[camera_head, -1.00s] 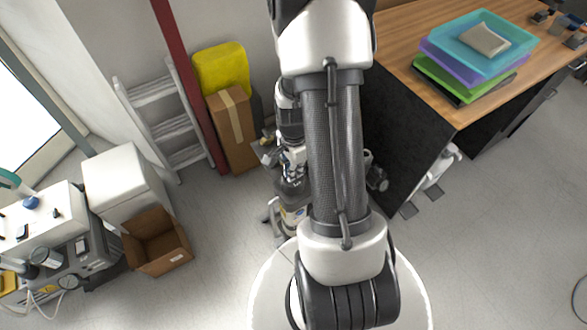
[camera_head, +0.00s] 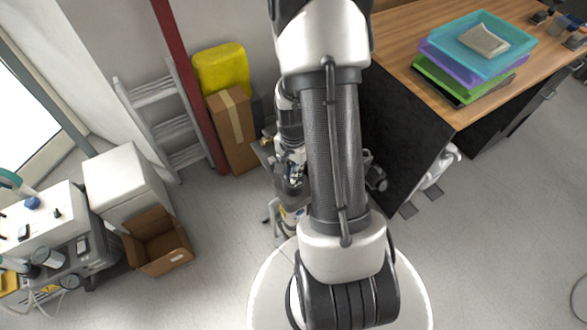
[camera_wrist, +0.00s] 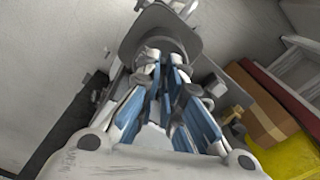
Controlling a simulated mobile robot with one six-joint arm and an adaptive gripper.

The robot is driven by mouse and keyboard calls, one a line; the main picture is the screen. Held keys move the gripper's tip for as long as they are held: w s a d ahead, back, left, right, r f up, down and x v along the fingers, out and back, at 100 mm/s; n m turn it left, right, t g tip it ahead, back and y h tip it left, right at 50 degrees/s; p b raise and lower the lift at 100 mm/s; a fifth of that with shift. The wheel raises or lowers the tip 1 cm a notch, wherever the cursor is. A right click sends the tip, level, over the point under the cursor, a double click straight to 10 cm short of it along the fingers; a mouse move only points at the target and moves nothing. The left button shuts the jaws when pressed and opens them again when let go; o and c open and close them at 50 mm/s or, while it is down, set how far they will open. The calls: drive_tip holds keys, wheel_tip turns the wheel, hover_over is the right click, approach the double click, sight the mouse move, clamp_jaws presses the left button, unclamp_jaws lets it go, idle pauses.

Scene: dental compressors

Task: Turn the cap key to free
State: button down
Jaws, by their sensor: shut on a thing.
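In the wrist view my gripper (camera_wrist: 164,66) points at a rounded grey part (camera_wrist: 158,36) of the compressor. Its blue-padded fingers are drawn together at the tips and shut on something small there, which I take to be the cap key. The fingers hide most of it, so I cannot tell its angle. In the head view my gripper (camera_head: 291,170) is small and partly covered by my own arm, down at the compressor unit (camera_head: 293,208) by the wall. The key cannot be made out there.
A cardboard box (camera_head: 232,130) and a yellow container (camera_head: 221,68) stand behind the compressor, beside a red post (camera_head: 190,85) and a ladder (camera_head: 172,128). A desk (camera_head: 440,75) with stacked trays (camera_head: 474,48) is to the right. An open carton (camera_head: 157,243) is on the floor at left.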

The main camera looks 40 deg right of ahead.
drive_tip(key=n, duration=0.6)
drive_tip(key=shift+p, duration=0.35)
drive_tip(key=n, duration=0.6)
drive_tip(key=shift+n+p, duration=0.3)
drive_tip(key=shift+n, duration=0.3)
drive_tip(key=c, duration=1.7)
unclamp_jaws()
wheel_tip(320, 180, up, 12)
